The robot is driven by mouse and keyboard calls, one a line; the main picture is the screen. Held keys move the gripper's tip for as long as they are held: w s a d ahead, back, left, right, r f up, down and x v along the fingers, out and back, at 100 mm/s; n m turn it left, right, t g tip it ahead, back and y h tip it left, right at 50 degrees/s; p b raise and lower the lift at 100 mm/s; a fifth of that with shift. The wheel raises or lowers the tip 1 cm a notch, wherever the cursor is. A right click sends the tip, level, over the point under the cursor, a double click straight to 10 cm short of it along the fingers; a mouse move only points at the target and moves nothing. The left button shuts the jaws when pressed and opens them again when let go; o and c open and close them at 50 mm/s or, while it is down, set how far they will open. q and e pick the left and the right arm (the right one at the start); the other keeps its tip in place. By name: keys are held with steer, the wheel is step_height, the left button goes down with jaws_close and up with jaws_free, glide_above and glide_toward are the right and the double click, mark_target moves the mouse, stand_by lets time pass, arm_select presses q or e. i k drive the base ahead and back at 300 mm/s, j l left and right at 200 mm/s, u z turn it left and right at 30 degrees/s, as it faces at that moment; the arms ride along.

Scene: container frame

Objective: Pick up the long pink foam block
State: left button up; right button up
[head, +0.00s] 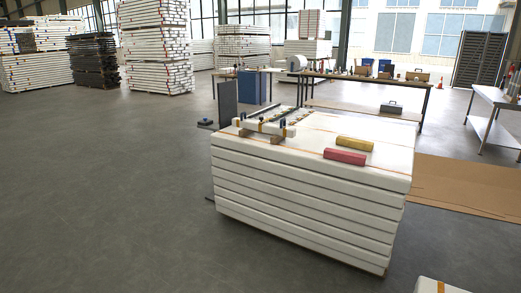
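The long pink foam block (345,157) lies flat on top of a stack of white slabs (310,205), near its front right part. A yellow block (355,144) lies just behind it, nearly parallel, with a small gap between them. Neither of my grippers shows in the head view.
Workbenches (365,80) stand behind, and a metal table (497,105) at right. Cardboard (465,183) covers the floor right of the stack. Grey floor (110,190) is open at left.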

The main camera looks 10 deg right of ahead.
mark_target(335, 155)
steer(key=i+j+z, duration=0.15)
steer(key=i+z, duration=0.3)
steer(key=i+j+z, duration=0.45)
steer(key=i, duration=0.15)
steer(key=i+j+z, duration=0.4)
steer(key=i, duration=0.1)
